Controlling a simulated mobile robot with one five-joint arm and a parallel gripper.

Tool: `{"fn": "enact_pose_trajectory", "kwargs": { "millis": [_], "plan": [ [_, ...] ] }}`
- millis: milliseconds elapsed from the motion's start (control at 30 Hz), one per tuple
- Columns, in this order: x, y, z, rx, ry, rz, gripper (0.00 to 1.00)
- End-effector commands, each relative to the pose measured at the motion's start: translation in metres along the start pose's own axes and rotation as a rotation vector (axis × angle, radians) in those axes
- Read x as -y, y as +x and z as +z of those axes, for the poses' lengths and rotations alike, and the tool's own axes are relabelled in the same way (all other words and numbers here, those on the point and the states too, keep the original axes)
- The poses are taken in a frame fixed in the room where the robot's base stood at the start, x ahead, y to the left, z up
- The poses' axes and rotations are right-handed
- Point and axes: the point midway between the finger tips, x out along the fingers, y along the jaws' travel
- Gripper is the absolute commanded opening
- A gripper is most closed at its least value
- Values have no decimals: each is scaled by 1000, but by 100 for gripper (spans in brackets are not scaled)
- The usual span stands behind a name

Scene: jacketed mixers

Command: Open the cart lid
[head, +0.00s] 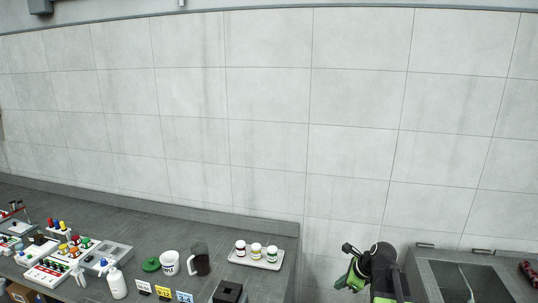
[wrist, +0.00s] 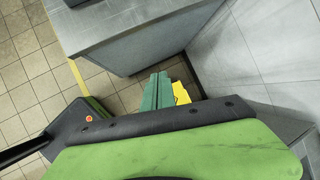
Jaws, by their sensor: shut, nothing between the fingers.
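No cart lid can be made out for certain in either view. My gripper (head: 345,283) is low in the head view, right of the long counter and left of a grey unit, in front of the wall. It is small there and holds nothing that I can see. In the wrist view, a teal-green and yellow object (wrist: 164,92) shows in the gap between a grey cabinet and the wall. I cannot tell whether it is part of the cart. A large green and black form covers the lower part of that view and hides what is behind it.
Tiled floor (wrist: 25,75) shows at left.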

Motion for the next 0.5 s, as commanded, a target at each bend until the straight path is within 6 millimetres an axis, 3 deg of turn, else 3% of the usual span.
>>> {"fn": "enact_pose_trajectory", "kwargs": {
  "millis": [33,233,333,500],
  "plan": [
    [-33,33,17,-17,-144,45,0],
    [-135,93,60,-93,-802,223,0],
    [-167,98,59,-124,-1125,316,0],
    [-182,80,28,-149,-1569,476,0]
  ]
}}
